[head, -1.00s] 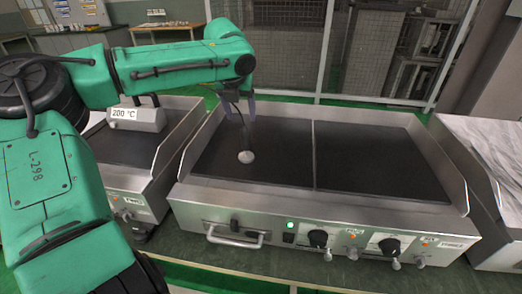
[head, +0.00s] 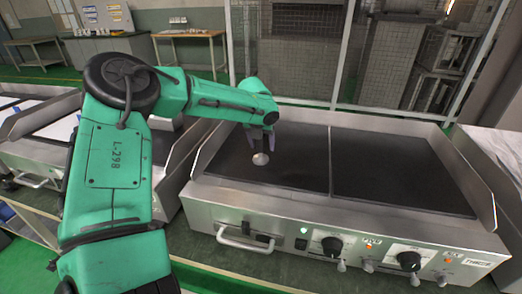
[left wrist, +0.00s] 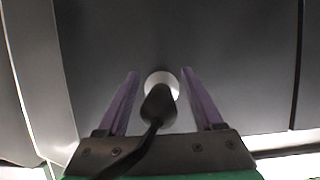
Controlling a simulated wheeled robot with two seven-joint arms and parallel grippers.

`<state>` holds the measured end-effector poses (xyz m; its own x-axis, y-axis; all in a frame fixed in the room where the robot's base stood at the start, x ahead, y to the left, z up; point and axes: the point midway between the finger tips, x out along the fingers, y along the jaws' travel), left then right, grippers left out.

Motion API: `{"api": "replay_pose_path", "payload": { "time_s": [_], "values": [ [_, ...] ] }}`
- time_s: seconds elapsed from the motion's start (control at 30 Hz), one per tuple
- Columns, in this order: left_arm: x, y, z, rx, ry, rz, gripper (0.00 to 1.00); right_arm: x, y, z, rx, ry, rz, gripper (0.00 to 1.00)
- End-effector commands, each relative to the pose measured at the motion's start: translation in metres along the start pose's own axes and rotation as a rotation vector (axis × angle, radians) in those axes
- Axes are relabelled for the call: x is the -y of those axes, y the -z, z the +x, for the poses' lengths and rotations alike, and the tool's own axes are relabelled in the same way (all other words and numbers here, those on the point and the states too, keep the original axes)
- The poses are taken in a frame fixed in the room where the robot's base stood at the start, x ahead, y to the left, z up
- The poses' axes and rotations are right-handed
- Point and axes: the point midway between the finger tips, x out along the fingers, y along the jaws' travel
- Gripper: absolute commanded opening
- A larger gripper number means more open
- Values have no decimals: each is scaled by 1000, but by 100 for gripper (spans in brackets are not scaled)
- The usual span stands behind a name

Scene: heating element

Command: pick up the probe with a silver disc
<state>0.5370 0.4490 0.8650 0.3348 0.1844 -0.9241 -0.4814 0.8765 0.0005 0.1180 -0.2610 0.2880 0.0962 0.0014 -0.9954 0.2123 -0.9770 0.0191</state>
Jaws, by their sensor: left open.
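The probe has a silver disc (head: 260,159) that rests on the left half of the dark griddle plate. In the left wrist view the disc (left wrist: 162,84) lies beyond a black handle (left wrist: 157,104) with a black cable. My left gripper (head: 265,148) is above the probe, pointing down. In the left wrist view its two purple fingers (left wrist: 160,75) are apart, one on each side of the probe, with gaps between them and it. My right gripper is in neither view.
The griddle (head: 390,170) has raised steel side walls and a divider between its two plates. Its front panel (head: 340,245) carries knobs, a lit green lamp and a handle. Another appliance (head: 40,150) stands to the left. The right plate is clear.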

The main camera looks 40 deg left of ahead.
Motion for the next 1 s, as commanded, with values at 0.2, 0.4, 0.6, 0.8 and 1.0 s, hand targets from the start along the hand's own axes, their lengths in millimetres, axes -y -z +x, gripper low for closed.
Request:
{"api": "replay_pose_path", "payload": {
  "time_s": [0.2,0.4,0.6,0.8,1.0],
  "values": [
    [0,0,0,0,0,-1,3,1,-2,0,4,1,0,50],
    [0,0,-1,0,0,-1,0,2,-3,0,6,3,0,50],
    [0,-2,-5,1,1,-1,0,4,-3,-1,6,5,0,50],
    [0,-15,-34,3,3,-4,0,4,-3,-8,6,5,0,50],
    [0,-43,-103,5,3,-4,0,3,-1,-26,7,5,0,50]
  ]
}}
